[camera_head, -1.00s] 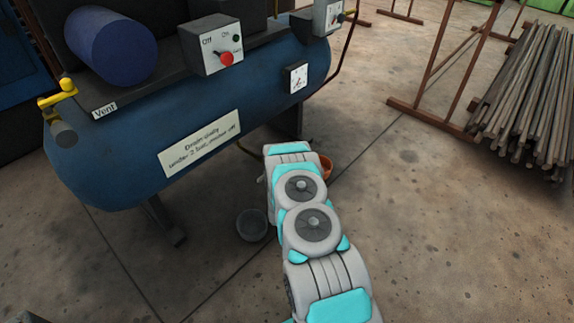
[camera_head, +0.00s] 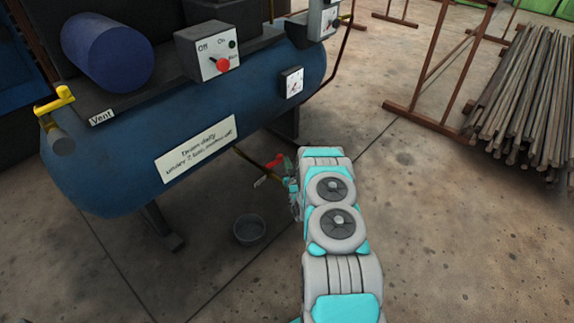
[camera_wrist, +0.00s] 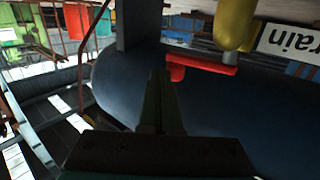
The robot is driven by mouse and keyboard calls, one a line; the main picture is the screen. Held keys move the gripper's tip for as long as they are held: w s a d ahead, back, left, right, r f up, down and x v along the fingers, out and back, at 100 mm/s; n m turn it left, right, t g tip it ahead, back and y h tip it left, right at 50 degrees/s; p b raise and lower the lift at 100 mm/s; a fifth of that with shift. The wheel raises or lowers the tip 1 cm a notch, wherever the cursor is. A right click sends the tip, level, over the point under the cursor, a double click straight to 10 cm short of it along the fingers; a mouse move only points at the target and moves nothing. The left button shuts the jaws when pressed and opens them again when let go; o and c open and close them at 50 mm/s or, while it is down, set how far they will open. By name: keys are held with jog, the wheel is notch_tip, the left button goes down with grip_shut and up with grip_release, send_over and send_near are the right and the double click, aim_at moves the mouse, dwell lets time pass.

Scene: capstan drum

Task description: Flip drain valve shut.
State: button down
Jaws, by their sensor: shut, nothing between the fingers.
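The drain valve's red lever (camera_head: 275,161) shows in the head view at the end of a thin yellow pipe under the blue tank, just left of my wrist. In the wrist view the red lever (camera_wrist: 205,64) runs leftward from the yellow valve body (camera_wrist: 235,22), crosswise to it, beside a white "Drain" label (camera_wrist: 290,40). My gripper (camera_wrist: 160,78) is shut and empty, its tips close to the lever's left end; I cannot tell if they touch. In the head view my gripper (camera_head: 294,188) is partly hidden by my wrist.
The blue tank (camera_head: 110,165) fills the upper left, with a control box (camera_head: 208,52) and a yellow vent lever (camera_head: 55,102). A grey bucket (camera_head: 250,230) stands on the floor below. A rack of rods (camera_head: 535,90) is at right. The floor at right front is clear.

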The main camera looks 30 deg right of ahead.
jog(key=shift+b+x, duration=0.4)
jog(key=shift+x, duration=0.6)
jog(key=shift+w+d+r, duration=0.1)
jog(key=shift+d, duration=0.1)
